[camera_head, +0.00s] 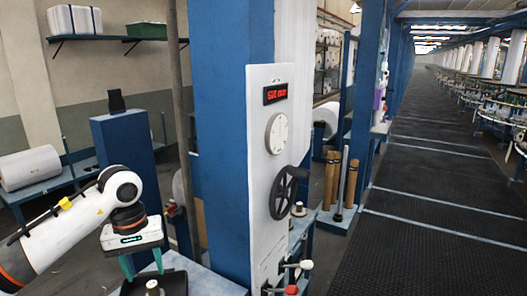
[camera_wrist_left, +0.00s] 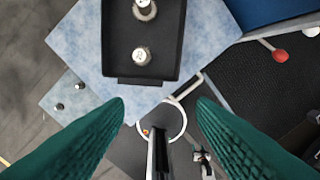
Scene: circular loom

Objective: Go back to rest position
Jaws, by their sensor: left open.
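My left gripper (camera_head: 143,264) hangs downward at the lower left in the head view, with its green fingers spread. In the left wrist view its two green fingers (camera_wrist_left: 161,104) are apart, with nothing between their tips. A black tray (camera_head: 178,282) lies on a table just beyond and below the gripper. The tray (camera_wrist_left: 119,66) also shows at the top of the left wrist view, holding two metal pieces (camera_wrist_left: 141,55). My right gripper is not in either view.
A white panel (camera_head: 262,150) with a red display, dial and black handwheel (camera_head: 284,193) stands right of the arm on a blue column (camera_head: 232,100). Levers with red and white knobs (camera_head: 306,265) jut out below. A dark-floored aisle (camera_head: 430,200) runs clear at the right.

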